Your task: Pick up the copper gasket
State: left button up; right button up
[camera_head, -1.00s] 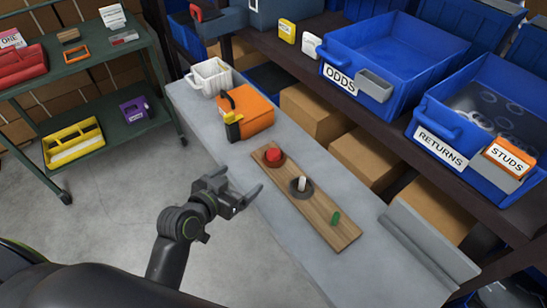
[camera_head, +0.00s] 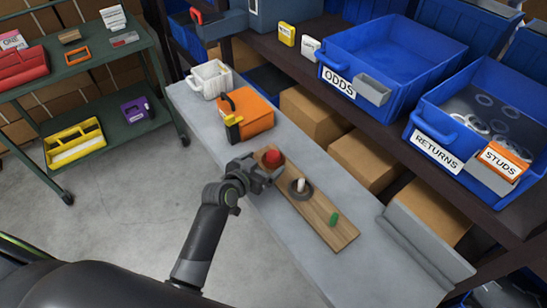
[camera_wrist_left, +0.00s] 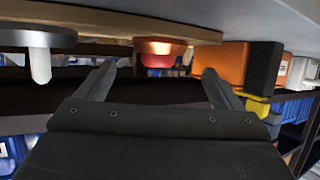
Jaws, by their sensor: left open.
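The wooden peg board (camera_head: 325,215) lies on the grey bench with a red, a white and a green peg. A copper-brown ring, which looks like the copper gasket (camera_head: 262,155), sits around the base of the red peg (camera_head: 273,156). In the left wrist view, which looks upside down, the copper gasket (camera_wrist_left: 160,46) shows as a wide orange-brown band at the red peg's base. My left gripper (camera_head: 266,173) is open and empty, at the board's near edge by the red peg. The red peg lies ahead between the fingers (camera_wrist_left: 160,75). My arm partly hides the board's near edge.
A dark grey ring (camera_head: 306,193) sits around the white peg (camera_head: 300,184); the green peg (camera_head: 334,218) is bare. An orange box (camera_head: 248,115) and a white basket (camera_head: 210,78) stand behind. The RETURNS bin (camera_head: 436,150) holds several grey rings.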

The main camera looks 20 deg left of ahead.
aim_at(269, 160)
pick_arm(q)
jog(key=shift+p+x, duration=0.4)
jog(key=shift+x, duration=2.05)
jog(key=shift+s+f, duration=0.1)
jog(key=shift+f, duration=0.1)
jog(key=c, duration=1.1)
